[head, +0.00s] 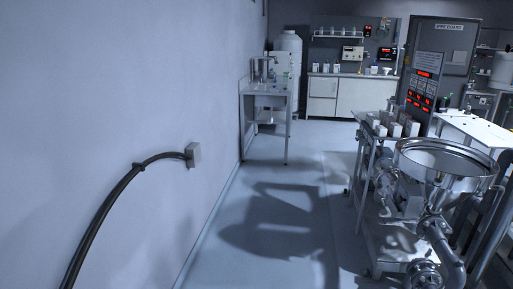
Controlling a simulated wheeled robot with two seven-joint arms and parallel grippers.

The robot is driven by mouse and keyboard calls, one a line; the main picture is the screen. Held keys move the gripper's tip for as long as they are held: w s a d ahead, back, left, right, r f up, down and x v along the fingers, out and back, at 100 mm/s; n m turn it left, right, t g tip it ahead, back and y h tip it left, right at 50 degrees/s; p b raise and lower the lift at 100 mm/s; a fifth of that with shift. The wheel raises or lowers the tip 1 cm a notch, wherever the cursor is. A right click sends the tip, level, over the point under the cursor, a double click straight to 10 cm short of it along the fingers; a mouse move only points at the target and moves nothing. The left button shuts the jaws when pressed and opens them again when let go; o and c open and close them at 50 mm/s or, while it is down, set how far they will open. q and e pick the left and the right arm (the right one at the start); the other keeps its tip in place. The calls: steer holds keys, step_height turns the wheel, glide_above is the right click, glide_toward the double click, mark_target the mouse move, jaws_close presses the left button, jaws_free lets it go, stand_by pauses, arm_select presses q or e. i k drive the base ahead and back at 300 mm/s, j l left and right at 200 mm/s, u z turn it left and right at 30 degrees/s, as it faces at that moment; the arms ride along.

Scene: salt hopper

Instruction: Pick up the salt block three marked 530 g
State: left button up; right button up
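Several small pale blocks (395,130) stand close together on a metal cart (362,142) at the right, behind a steel hopper. Their markings are too small to read, so I cannot tell which is salt block three marked 530 g. The steel hopper (440,185) has a wide round funnel mouth and pipes below it. Neither of my grippers is in view.
A wall with a black cable and grey outlet box (194,155) runs along the left. A steel table (266,92) stands against it farther back. A white cabinet (340,97) is at the back. Open floor (270,215) lies between wall and cart.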

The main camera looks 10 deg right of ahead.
mark_target(374, 121)
steer(key=i+z, duration=0.1)
steer(key=i, duration=0.55)
steer(key=i+j, duration=0.2)
steer(key=i, duration=0.4)
steer(key=i+j+z, duration=0.15)
steer(key=i, duration=0.5)
steer(key=i+j+z, duration=0.15)
steer(key=i+z, duration=0.25)
steer(key=i+j+z, duration=0.25)
steer(key=z, duration=0.15)
steer(key=i+j+z, duration=0.7)
steer(key=j+z, duration=0.15)
steer(key=i+j+z, duration=0.15)
steer(key=j, duration=0.25)
